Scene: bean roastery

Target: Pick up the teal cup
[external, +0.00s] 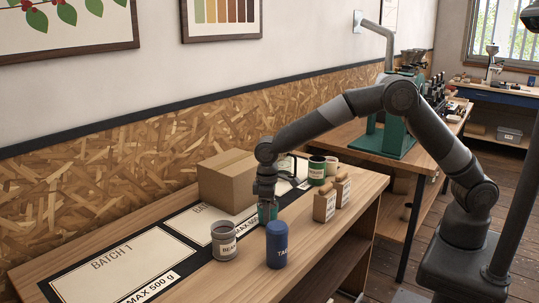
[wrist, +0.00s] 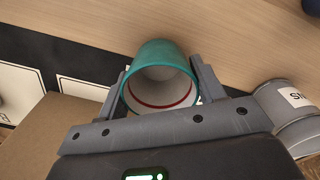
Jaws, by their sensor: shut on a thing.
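The teal cup (external: 266,214) is at the wooden counter, under my gripper in the external view, between the grey jar and the cardboard box's right side. In the wrist view the teal cup (wrist: 158,54) shows its open mouth, with a pale inside and a red ring. My gripper (wrist: 160,88) has one finger on each side of the cup and is shut on it. In the external view my gripper (external: 266,203) points down and hides the cup's upper part. I cannot tell whether the cup's base touches the counter.
A cardboard box (external: 226,183) stands behind. A grey jar (external: 223,243) and blue canister (external: 277,247) stand in front. The BATCH 1 panel (external: 120,272) is bare.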

